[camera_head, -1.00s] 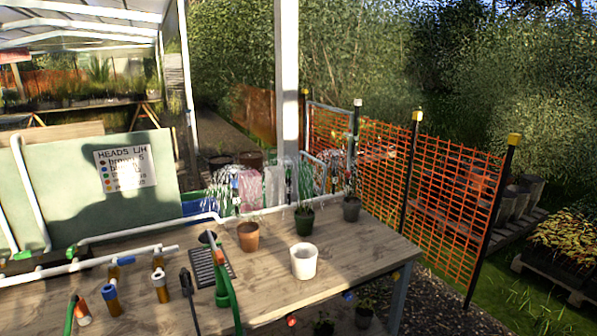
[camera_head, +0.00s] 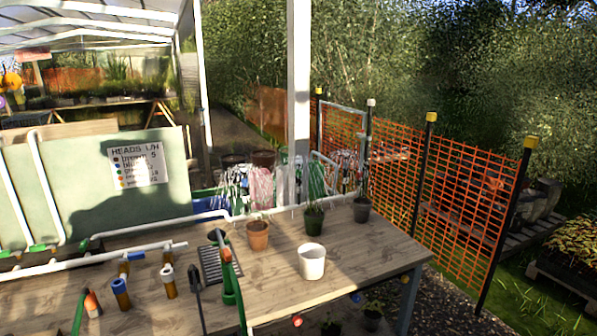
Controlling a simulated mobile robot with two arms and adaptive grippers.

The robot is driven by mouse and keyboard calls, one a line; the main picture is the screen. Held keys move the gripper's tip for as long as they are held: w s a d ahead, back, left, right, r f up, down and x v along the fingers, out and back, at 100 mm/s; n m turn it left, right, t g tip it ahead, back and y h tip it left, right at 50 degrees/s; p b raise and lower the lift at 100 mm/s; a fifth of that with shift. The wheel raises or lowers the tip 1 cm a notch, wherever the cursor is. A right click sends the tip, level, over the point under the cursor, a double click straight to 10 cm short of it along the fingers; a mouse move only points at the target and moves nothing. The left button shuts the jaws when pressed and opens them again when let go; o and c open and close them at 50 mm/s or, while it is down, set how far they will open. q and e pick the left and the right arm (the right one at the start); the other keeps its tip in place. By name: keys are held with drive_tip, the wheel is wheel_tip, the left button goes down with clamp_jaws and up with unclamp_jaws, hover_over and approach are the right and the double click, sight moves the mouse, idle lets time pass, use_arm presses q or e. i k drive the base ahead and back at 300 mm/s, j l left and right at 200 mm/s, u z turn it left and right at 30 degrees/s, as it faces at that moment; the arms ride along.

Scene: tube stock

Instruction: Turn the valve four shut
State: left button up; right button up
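White pipes (camera_head: 130,248) with green fittings run along the left part of the wooden table (camera_head: 375,262). Brown upright fittings stand by them, one with a blue top (camera_head: 121,293) and one with a white top (camera_head: 168,283). An orange-and-green piece (camera_head: 92,303) lies at the near left. A green tool or hose with an orange part (camera_head: 229,275) stands beside a black grate. I cannot tell which part, if any, is valve four. No valve number is readable. Neither gripper is in view.
A board sign (camera_head: 138,167) reads "HEADS L/H" above coloured dots. A white pot (camera_head: 311,262), a terracotta pot (camera_head: 258,236) and two dark plant pots stand on the table. Orange mesh fencing (camera_head: 450,190) borders the right. Small red (camera_head: 297,321) and blue knobs show below the table edge.

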sight(82, 248)
drive_tip(key=i+j+u, duration=0.2)
drive_tip(key=u, duration=0.25)
drive_tip(key=i+j+u, duration=0.1)
drive_tip(key=u, duration=0.3)
drive_tip(key=i+u, duration=0.3)
drive_tip(key=u, duration=0.15)
